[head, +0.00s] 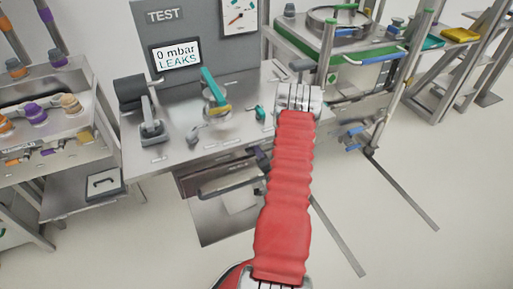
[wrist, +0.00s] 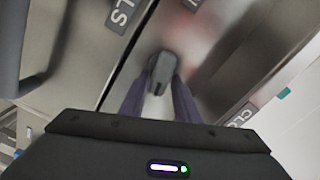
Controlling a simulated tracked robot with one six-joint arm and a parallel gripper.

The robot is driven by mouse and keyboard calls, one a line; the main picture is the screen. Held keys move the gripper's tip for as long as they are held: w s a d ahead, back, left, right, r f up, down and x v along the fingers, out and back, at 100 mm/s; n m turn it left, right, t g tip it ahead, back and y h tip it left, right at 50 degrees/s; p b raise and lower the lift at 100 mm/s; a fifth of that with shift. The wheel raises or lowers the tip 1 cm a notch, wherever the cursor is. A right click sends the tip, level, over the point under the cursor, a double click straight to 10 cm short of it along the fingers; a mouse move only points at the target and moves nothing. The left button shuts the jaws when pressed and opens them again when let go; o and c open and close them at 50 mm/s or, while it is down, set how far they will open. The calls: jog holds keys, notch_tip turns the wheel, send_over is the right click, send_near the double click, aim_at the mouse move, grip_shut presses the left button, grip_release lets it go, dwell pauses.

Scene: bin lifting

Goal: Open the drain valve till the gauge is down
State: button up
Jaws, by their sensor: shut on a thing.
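My gripper (wrist: 158,90) is shut on a dark grey handle (wrist: 162,66) in the wrist view, with a dark purple finger on each side. The handle stands out from a metal face with partly visible letters beside it; I take it to be the drain valve, but its full label is not readable.
A display (head: 178,56) reads "0 mbar LEAKS". The bench (head: 165,170) carries a round fixture with a teal lever (head: 213,86) and a grey clamp (head: 150,120). A metal frame cart (head: 340,75) stands right; a shelf rack (head: 65,140) stands left. The floor is clear at lower right.

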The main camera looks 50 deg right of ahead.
jog(key=m, duration=0.1)
jog(key=f+m, duration=0.1)
jog(key=m, duration=0.1)
jog(key=shift+s+a+f+m, duration=0.15)
jog(key=shift+m, duration=0.15)
jog(key=shift+a+f+m, duration=0.1)
jog(key=shift+f+m, duration=0.05)
jog(key=shift+m, duration=0.65)
jog(key=shift+c, duration=0.2)
jog(key=shift+o, duration=0.2)
jog(key=o, duration=0.8)
jog(key=shift+d+r, duration=0.2)
